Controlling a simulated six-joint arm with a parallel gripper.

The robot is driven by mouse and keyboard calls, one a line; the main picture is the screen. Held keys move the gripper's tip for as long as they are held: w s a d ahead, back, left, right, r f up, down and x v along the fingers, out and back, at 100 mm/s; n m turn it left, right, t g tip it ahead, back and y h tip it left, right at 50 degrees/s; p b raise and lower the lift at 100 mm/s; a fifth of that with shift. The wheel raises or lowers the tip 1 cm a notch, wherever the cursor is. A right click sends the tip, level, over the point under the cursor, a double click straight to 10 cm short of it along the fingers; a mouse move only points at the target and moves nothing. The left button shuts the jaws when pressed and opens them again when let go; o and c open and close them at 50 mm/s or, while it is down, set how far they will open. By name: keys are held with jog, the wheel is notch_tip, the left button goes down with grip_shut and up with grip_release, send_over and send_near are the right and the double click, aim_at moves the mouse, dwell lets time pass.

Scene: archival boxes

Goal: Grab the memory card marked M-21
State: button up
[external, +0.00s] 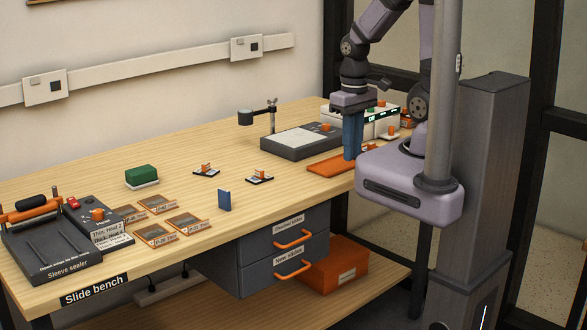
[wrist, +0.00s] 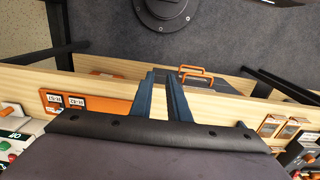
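Two small cards with white labels, a left one (wrist: 54,99) and a right one (wrist: 77,102), lie in an orange tray (wrist: 108,106) in the wrist view. Their labels look upside down and are too small to read surely, so I cannot tell which is M-21. The tray (external: 325,168) also shows in the external view, partly behind my gripper. My gripper (external: 353,157) points down above the bench's right part, near the tray. In the wrist view, its two blue fingers (wrist: 160,74) stand apart with nothing between them, to the right of the cards.
A grey device with a white panel (external: 300,141) stands behind the tray, and a white device (external: 375,124) with lights is at the back right. Several orange-framed slides (external: 155,236), a blue upright piece (external: 224,199) and a green block (external: 142,174) are farther left. The bench's front middle is clear.

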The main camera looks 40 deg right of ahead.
jog(key=o, duration=0.4)
notch_tip(320, 180, up, 4)
jog(key=n+t+y+b, duration=0.3)
jog(key=t+y+b, duration=0.3)
jog(key=t+b, duration=0.8)
send_over(229, 196)
jog(key=a, duration=0.2)
jog(key=s+d+m+t+h+b, duration=0.2)
jog(key=s+t+h+b, duration=0.2)
jog(key=s+b, duration=0.15)
jog(key=f, duration=1.3)
jog(key=shift+w+d+f, duration=0.2)
jog(key=shift+w+a, duration=0.15)
jog(key=shift+w, duration=1.7)
jog(key=shift+w+a, duration=0.15)
jog(key=shift+w, duration=1.65)
